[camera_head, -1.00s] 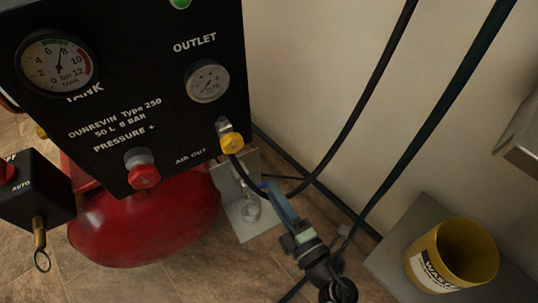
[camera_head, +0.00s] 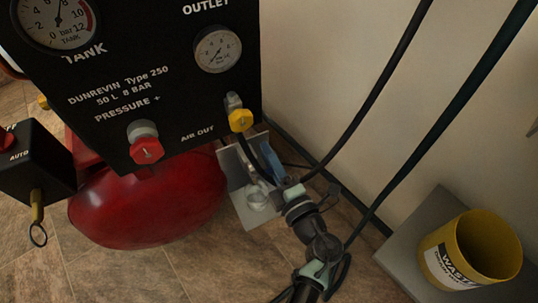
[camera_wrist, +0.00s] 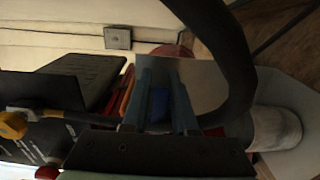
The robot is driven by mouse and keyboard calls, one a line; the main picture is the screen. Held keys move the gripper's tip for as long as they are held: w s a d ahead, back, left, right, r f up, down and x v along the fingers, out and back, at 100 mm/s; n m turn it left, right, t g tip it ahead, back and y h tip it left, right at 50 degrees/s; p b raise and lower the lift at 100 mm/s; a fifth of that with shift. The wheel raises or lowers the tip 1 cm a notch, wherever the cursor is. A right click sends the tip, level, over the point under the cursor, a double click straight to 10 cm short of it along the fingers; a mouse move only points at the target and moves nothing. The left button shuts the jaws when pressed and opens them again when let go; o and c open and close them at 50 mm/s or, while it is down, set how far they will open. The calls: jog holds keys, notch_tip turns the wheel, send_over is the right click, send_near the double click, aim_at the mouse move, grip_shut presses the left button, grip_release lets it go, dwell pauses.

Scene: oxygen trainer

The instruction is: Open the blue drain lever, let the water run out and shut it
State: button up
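My gripper (camera_head: 262,160) reaches down to the upright metal plate beside the red tank (camera_head: 150,205), under the black panel. In the wrist view its two fingers (camera_wrist: 162,98) stand apart, with a bright blue piece (camera_wrist: 158,106) between them. This looks like the drain lever, but whether the fingers touch it is unclear. In the head view the blue lever cannot be told apart from the bluish fingers. A clear cup (camera_head: 258,199) stands on the metal plate's foot (camera_head: 240,180), just below the fingers. No running water can be made out.
The black panel (camera_head: 110,120) with gauges, a red knob (camera_head: 147,149) and a yellow outlet fitting (camera_head: 240,119) hangs above left. Black hoses run up the wall at right. A yellow waste bucket (camera_head: 440,262) stands on a grey slab at lower right.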

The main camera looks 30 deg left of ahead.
grip_shut()
jog(key=shift+r+n, duration=0.15)
jog(key=shift+n, duration=0.15)
jog(key=n, duration=0.1)
jog(key=r+n+p, duration=0.1)
jog(key=n, duration=0.1)
jog(key=shift+s+a+r+n, duration=0.1)
jog(key=shift+s+r+n, duration=0.05)
jog(key=shift+n, duration=0.15)
jog(key=n, duration=0.1)
jog(key=r+n, duration=0.1)
jog(key=n, duration=0.2)
jog(key=shift+s+a+r+n, duration=0.15)
jog(key=shift+s+a+n, duration=0.1)
jog(key=shift+s+n, duration=0.1)
jog(key=shift+s+a+r+n, duration=0.2)
jog(key=shift+n, duration=0.7)
jog(key=shift+s+a+r+n, duration=0.15)
jog(key=shift+s+r+n, duration=0.05)
jog(key=shift+n, duration=0.65)
jog(key=shift+o, duration=2.3)
grip_release()
